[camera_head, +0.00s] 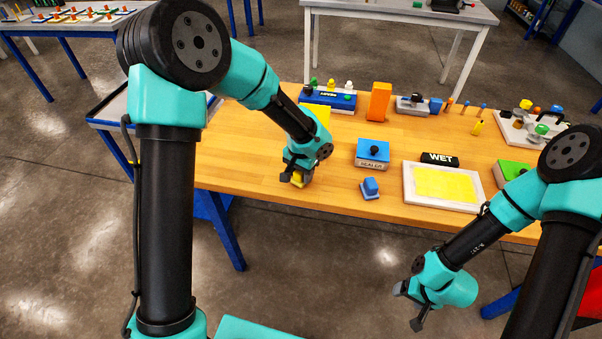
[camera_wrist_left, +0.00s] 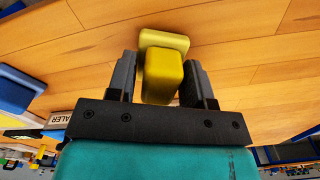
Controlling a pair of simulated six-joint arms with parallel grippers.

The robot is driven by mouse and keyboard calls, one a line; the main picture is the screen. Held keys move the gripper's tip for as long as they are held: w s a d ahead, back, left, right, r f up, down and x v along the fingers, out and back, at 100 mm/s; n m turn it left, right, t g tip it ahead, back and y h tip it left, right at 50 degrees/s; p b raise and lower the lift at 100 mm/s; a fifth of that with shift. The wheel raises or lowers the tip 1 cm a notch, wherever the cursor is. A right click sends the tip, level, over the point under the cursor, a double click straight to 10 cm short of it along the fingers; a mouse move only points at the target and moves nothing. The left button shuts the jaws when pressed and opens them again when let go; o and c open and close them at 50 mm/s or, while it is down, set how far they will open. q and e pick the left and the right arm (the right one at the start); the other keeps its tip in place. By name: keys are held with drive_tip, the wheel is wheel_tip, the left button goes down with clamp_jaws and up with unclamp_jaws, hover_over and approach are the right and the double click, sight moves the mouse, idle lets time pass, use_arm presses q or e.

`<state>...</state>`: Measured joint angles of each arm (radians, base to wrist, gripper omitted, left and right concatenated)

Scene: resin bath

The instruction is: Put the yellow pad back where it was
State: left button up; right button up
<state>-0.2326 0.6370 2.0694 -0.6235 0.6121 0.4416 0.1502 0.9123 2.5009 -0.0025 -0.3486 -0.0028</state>
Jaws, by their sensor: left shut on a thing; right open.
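The yellow pad (camera_head: 298,182) is in my left gripper (camera_head: 293,179), near the front left edge of the wooden table. In the left wrist view, the pad (camera_wrist_left: 162,76) has a block-shaped handle on a wider, paler yellow base. The two fingers of the left gripper (camera_wrist_left: 163,82) close on the handle's sides. The base is close to the wood; I cannot tell whether it touches. My right gripper (camera_head: 411,307) is open and empty, in front of the table over the floor.
A blue pad (camera_head: 370,188) stands right of the yellow one, before a blue sealer box (camera_head: 373,152). A white-framed tray (camera_head: 409,188) with a yellow sheet lies by a black WET sign (camera_head: 440,159). An orange block (camera_head: 379,101) stands behind. The wood left of my left gripper is clear.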

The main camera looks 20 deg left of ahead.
use_arm(q)
drive_tip(key=shift+f, duration=0.25)
drive_tip(key=shift+f, duration=0.1)
drive_tip(key=o, duration=0.9)
drive_tip(key=shift+c, duration=0.2)
wheel_tip(320, 180, up, 12)
idle(0.5)
